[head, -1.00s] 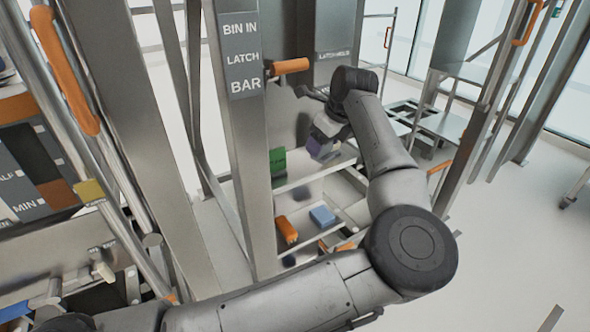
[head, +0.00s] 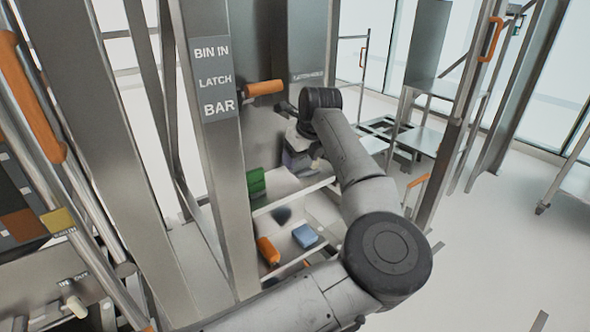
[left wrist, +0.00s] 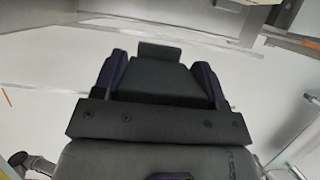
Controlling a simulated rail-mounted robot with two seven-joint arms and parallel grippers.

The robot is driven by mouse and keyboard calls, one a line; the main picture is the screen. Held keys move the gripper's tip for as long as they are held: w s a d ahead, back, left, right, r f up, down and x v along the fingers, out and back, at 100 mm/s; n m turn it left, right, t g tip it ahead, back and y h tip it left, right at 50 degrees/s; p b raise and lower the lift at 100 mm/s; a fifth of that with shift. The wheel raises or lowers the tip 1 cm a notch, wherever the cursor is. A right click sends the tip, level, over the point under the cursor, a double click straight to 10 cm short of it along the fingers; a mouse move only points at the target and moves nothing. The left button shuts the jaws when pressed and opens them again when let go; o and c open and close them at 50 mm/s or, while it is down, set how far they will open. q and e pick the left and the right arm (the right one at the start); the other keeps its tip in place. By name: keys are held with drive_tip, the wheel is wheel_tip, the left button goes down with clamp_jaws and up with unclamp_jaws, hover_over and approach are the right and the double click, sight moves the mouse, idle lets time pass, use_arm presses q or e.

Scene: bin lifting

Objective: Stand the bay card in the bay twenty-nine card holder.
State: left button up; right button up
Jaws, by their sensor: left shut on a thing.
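My left gripper (head: 297,158) is by the shelves behind the post, small and partly hidden by its own wrist. In the left wrist view its two dark purple fingers (left wrist: 160,75) are shut on a dark grey flat piece (left wrist: 160,52), which I take to be the bay card. No writing on it can be read. I cannot pick out the bay twenty-nine card holder in either view. My right gripper is not in view.
A post (head: 213,120) with a "BIN IN LATCH BAR" label stands left of my gripper, with an orange handle (head: 263,87) beside it. Shelves hold a green block (head: 256,181), an orange piece (head: 268,250) and a blue block (head: 305,236).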

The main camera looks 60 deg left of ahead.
use_arm(q)
drive_tip(key=a+f+b, duration=0.1)
drive_tip(key=a+f, duration=0.1)
drive_tip(key=a, duration=0.1)
drive_tip(key=a+f+b, duration=0.2)
drive_tip(key=a, duration=0.1)
drive_tip(key=w+a+f+b, duration=0.1)
drive_tip(key=a+f, duration=0.1)
drive_tip(key=a, duration=0.1)
drive_tip(key=shift+w+a+f, duration=0.1)
drive_tip(key=shift+a, duration=0.3)
drive_tip(key=shift+b+x, duration=0.9)
drive_tip(key=shift+x, duration=0.15)
drive_tip(key=shift+d+f+b, duration=0.2)
drive_tip(key=shift+f+b, duration=0.15)
drive_tip(key=shift+f, duration=0.5)
drive_tip(key=shift+a, duration=0.1)
drive_tip(key=shift+f, duration=0.15)
drive_tip(key=o, duration=0.9)
